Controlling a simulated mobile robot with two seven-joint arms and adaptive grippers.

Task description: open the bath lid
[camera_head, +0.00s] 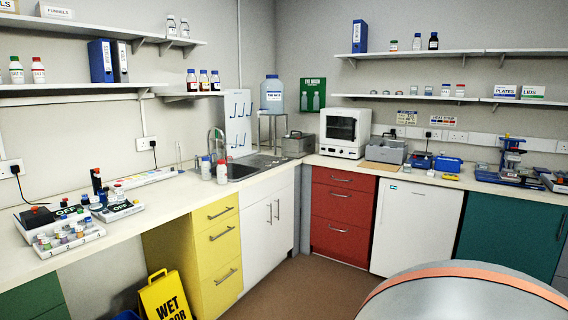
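Two grey boxes on the bench could be the bath, and I cannot tell for certain which one is. One steel-grey box (298,145) stands in the back corner, right of the sink, and a handle seems to show on its top. Another grey box (388,151) sits on the right bench, right of the white oven, below two small wall signs. Both look covered on top, but they are too small to tell lid details. Neither of my grippers is in view.
The white oven (345,131) stands between the boxes. A brown board (378,167) lies in front of the right-hand box. Blue cases (447,164) are to its right. A yellow wet floor sign (166,297) stands before the yellow drawers (217,250). Brown floor (300,285) lies clear in the middle.

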